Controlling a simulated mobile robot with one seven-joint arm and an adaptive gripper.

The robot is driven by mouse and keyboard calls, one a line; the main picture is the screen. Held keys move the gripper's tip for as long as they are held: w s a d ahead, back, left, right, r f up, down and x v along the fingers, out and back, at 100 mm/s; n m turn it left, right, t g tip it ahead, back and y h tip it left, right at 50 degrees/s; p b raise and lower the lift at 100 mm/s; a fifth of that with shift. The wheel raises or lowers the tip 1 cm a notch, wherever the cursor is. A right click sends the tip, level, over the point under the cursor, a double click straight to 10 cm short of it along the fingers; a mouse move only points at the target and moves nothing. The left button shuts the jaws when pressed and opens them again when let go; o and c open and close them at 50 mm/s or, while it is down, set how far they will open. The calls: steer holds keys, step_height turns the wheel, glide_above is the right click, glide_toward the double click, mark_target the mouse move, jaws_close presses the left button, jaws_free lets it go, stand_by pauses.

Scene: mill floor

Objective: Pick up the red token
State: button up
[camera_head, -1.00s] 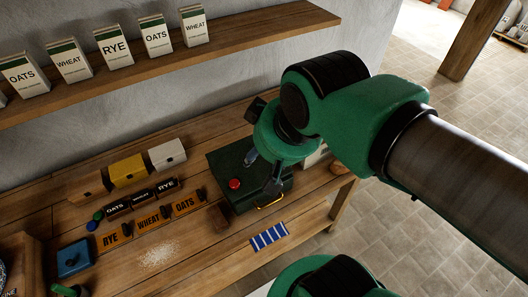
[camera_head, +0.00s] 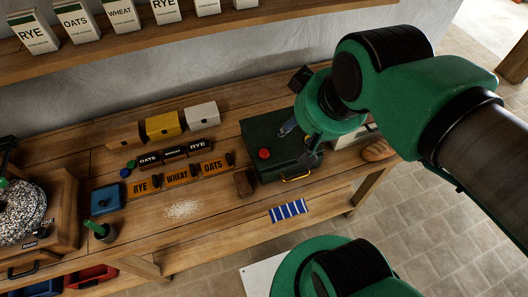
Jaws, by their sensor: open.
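The red token (camera_head: 264,154) is a small round red piece lying on top of a dark green box (camera_head: 262,131) on the wooden bench. My gripper (camera_head: 301,146) is open above the right part of this box, to the right of the red token and apart from it. The hand and wrist hide the box's right side. I cannot tell the exact height of the fingertips above the lid.
Green (camera_head: 131,163) and blue (camera_head: 125,172) tokens lie left, near the labelled RYE, WHEAT and OATS blocks (camera_head: 178,174). A brown block (camera_head: 244,183) stands left of the box, a bread loaf (camera_head: 378,150) right. A shelf (camera_head: 200,28) runs above the bench.

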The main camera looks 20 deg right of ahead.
steer(key=shift+o, duration=0.5)
steer(key=shift+w, duration=0.1)
steer(key=w+a+f+n+g+p, duration=0.2)
steer(key=w+f+n+g+p, duration=0.3)
steer(key=w+f, duration=1.2)
steer(key=n+p, duration=0.1)
steer(key=n, duration=0.3)
steer(key=shift+f+g+p, duration=0.3)
steer(key=shift+f, duration=0.05)
glide_above(264, 152)
steer(key=shift+f+b, duration=0.45)
steer(key=shift+f, duration=3.85)
